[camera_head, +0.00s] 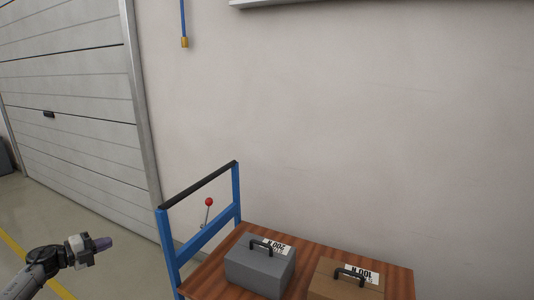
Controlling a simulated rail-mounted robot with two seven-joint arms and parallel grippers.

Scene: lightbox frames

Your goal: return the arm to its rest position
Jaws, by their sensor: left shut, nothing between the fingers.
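My left arm comes in at the lower left. Its gripper (102,244) is shut with nothing between its fingers, and it points to the right above the floor. It is clear of the cart, to the left of the blue frame. My right gripper does not show.
A cart with a wooden top (315,253) and a blue end frame (170,245) stands against the wall. On it are a grey case (258,272) and a brown case (340,290), each with a handle. A red-knobbed lever (209,203) is by the frame. The floor at left is open.

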